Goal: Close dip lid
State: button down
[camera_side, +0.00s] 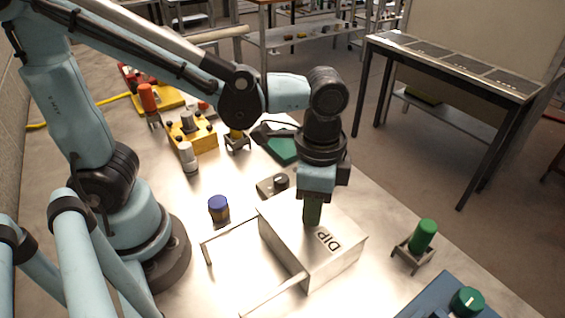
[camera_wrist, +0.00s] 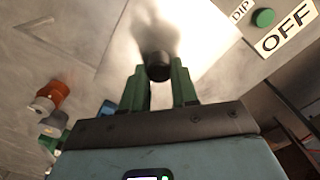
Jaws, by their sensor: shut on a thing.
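The metal dip box (camera_side: 285,245) stands on the table and has a flat top panel, its lid (camera_side: 335,222), with a black "DIP" label. My gripper (camera_side: 312,222) points down over this panel, and its fingertips meet it near the label. In the wrist view, my green fingers (camera_wrist: 158,82) stand on either side of a black round knob (camera_wrist: 157,66) and are shut on it. In the side view the knob is hidden behind the fingers. I cannot tell whether the lid sits fully flush on the box.
A blue-capped part (camera_side: 218,208) stands left of the box. A green cylinder in a stand (camera_side: 423,237) and a blue box with a green knob (camera_side: 466,301) are at the right. Yellow fixtures (camera_side: 190,135) stand behind. Thin metal bars (camera_side: 228,231) extend left of the box.

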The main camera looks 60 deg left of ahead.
jog(key=shift+w, duration=0.3)
jog(key=c, duration=0.9)
grip_release()
jog(key=shift+o, duration=0.2)
jog(key=shift+s, duration=0.1)
notch_tip(320, 180, up, 12)
jog(key=w+a+f+n+t, duration=0.1)
jog(key=a+f+n+t, duration=0.2)
jog(key=a, duration=0.4)
jog(key=w+a+f+n+t, duration=0.1)
jog(key=a+f+n+t, duration=0.3)
jog(key=a+n, duration=0.2)
jog(key=shift+w+a+f, duration=0.15)
jog(key=shift+a+f, duration=0.05)
jog(key=shift+a, duration=0.45)
